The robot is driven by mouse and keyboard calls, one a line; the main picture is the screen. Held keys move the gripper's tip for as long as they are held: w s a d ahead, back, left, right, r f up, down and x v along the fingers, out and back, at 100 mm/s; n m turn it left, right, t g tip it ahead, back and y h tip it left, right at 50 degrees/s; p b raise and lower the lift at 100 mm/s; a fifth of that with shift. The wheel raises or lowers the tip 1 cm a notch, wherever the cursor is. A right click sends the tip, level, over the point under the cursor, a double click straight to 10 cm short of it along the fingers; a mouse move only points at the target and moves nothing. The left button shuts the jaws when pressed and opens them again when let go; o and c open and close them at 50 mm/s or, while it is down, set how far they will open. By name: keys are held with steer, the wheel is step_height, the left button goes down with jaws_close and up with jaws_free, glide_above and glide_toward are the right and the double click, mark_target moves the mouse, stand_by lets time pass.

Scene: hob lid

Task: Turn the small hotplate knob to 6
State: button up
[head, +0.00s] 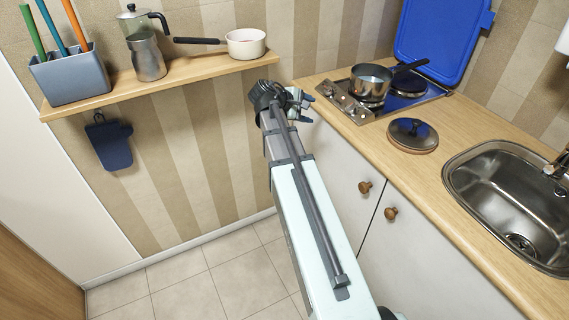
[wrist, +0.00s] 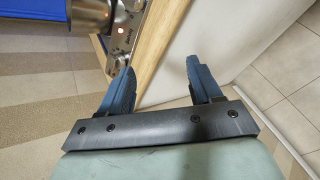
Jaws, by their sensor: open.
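The hob (head: 436,91) is set in the wooden worktop, with a steel knob panel (head: 345,101) along its front-left edge. Small metal knobs (head: 328,88) stand on the panel; their markings are too small to read in the head view. In the wrist view the panel (wrist: 113,42) shows a lit red lamp (wrist: 121,31) and a knob (wrist: 116,63) near its lower end. My gripper (head: 302,103) is in front of the worktop edge, left of the panel. In the wrist view its blue fingers (wrist: 160,68) are apart with nothing between them, clear of the knobs.
A saucepan (head: 370,84) stands on the hob, its handle pointing right. The blue lid (head: 440,38) is raised behind. A shelf (head: 185,77) hangs on the left wall.

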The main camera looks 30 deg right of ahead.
steer(key=s+a+f+m+y, duration=0.1)
steer(key=a+f+m+y, duration=0.2)
steer(key=f, duration=0.6)
steer(key=s+a+f+m+y, duration=0.2)
steer(key=a+f+m+y, duration=0.1)
steer(key=a+f, duration=0.4)
steer(key=shift+f+m, duration=0.9)
